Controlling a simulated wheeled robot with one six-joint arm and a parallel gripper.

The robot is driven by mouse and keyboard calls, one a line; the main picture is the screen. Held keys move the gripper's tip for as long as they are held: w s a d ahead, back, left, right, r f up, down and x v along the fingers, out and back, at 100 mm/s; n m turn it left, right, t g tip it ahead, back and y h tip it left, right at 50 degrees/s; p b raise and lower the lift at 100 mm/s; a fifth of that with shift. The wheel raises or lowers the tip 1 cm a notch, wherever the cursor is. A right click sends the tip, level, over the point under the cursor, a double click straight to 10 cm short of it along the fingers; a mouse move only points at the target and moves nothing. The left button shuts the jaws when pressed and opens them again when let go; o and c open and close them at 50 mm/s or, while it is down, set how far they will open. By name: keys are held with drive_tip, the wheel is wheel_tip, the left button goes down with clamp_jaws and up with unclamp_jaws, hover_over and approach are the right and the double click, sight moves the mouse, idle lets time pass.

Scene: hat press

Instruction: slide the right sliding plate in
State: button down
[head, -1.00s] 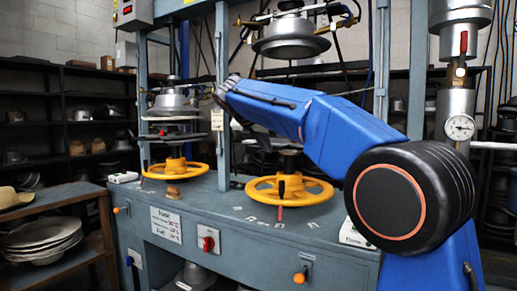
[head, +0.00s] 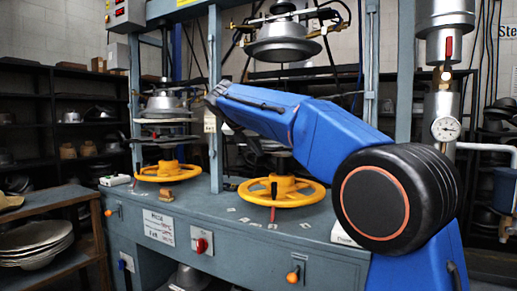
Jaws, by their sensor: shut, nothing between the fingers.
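The right press station has a metal upper form (head: 283,44) hanging above and a yellow handwheel (head: 282,191) below. Between them, the right sliding plate is largely hidden by my blue forearm; a dark disc edge (head: 284,153) shows under the arm, and I cannot tell if it is the plate. My forearm reaches left from its black elbow in front of this station.
The left station has a metal form (head: 165,103) over its own yellow handwheel (head: 169,172). Blue-grey posts (head: 215,110) rise from the press table (head: 215,207). A pressure gauge (head: 445,128) is on the right pipe. A wooden shelf (head: 75,205) holds metal plates at left.

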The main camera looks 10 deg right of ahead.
drive_tip(key=f+v, duration=0.1)
drive_tip(key=v, duration=1)
drive_tip(key=s+d+f+m+g+y, duration=0.1)
drive_tip(key=s+d+f+m+y, duration=0.1)
drive_tip(key=s+d+f+m, duration=0.65)
drive_tip(key=s+d+f+m+g+y, duration=0.1)
drive_tip(key=s+d+f+m, duration=0.4)
drive_tip(key=s+d+f, duration=0.5)
drive_tip(key=s+f+m+g+y, duration=0.1)
drive_tip(key=s+f+m+y, duration=0.2)
drive_tip(key=s+f+m, duration=1.2)
drive_tip(key=s+f, duration=0.9)
drive_tip(key=s, duration=0.1)
drive_tip(key=shift+a+f, duration=0.4)
